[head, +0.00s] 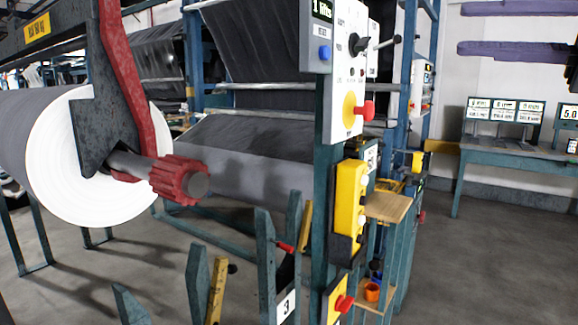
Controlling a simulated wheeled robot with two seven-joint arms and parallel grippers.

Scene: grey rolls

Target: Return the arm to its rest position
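My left gripper does not show in the head view. At the right edge, high up, a small dark shape (572,70) is cut off by the frame. It may be part of my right arm or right gripper, but no fingertips can be made out. I cannot tell whether that gripper is open or shut, and I see nothing held.
A large grey roll (35,150) with a white end hangs at the left on a shaft with a red toothed wheel (178,180). A control post (327,200) stands in the middle. A teal table (510,150) is at the right. Open floor (490,260) lies lower right.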

